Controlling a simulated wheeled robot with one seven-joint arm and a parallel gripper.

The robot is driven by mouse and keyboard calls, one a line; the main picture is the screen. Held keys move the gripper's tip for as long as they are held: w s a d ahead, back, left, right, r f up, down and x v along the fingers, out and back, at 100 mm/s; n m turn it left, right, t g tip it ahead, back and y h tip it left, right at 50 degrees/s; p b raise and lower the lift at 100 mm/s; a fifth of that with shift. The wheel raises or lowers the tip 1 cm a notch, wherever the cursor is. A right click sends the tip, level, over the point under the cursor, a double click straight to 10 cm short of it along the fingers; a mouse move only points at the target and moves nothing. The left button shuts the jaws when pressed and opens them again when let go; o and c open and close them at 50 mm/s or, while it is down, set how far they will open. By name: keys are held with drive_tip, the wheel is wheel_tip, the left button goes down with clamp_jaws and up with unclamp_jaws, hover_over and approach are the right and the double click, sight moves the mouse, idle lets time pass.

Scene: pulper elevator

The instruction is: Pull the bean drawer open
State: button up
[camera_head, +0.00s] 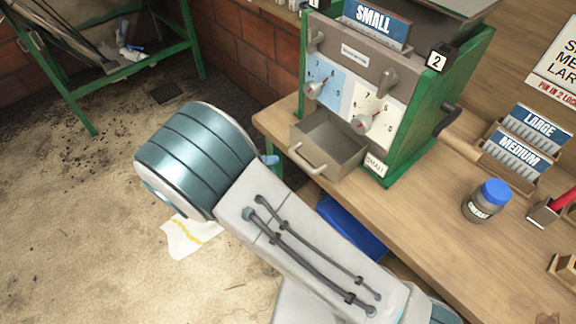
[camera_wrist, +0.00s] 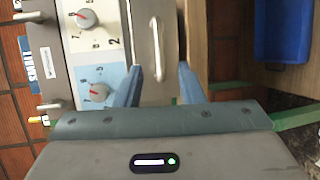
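The grey bean drawer (camera_head: 332,147) stands pulled out of the green and grey machine (camera_head: 405,165), and its inside looks empty in the head view. Its curved handle (camera_head: 304,163) is on the front. In the wrist view the drawer front (camera_wrist: 143,40) and handle (camera_wrist: 157,45) are straight ahead. My gripper (camera_wrist: 159,67) is open, its two blue fingers wide apart, with the handle's near end showing between them. I cannot tell whether they touch it. In the head view my arm hides most of the gripper; only a blue fingertip (camera_head: 270,160) shows left of the handle.
The wooden bench (camera_head: 440,235) holds a blue-lidded jar (camera_head: 486,200) and LARGE and MEDIUM plates (camera_head: 526,135) at the right. Dials (camera_head: 366,122) sit above the drawer. A blue bin (camera_head: 350,228) is below the bench edge. Open floor (camera_head: 80,200) lies left.

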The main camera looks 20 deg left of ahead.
drive_tip(key=shift+b+v, duration=0.3)
drive_tip(key=shift+v, duration=2.05)
drive_tip(key=w+d+r+m+g+y, duration=0.1)
drive_tip(key=w+d+r+g+y, duration=0.15)
drive_tip(key=d, duration=0.35)
drive_tip(key=w+d+r+m+g+y, duration=0.1)
drive_tip(key=d+r+g, duration=0.15)
drive_tip(key=d, duration=0.35)
drive_tip(key=w+d+r+m+g+y, duration=0.1)
drive_tip(key=w+d+g, duration=0.15)
drive_tip(key=d, duration=0.35)
drive_tip(key=s+d+r+m+t+y, duration=0.1)
drive_tip(key=s+d+y, duration=0.3)
drive_tip(key=d, duration=0.5)
drive_tip(key=s+d+r+m+y, duration=0.3)
drive_tip(key=s+d+r+y, duration=0.1)
drive_tip(key=d, duration=0.4)
drive_tip(key=shift+s+d+r+t+y, duration=0.2)
drive_tip(key=shift+s+d+t+y, duration=0.2)
drive_tip(key=shift+s, duration=0.4)
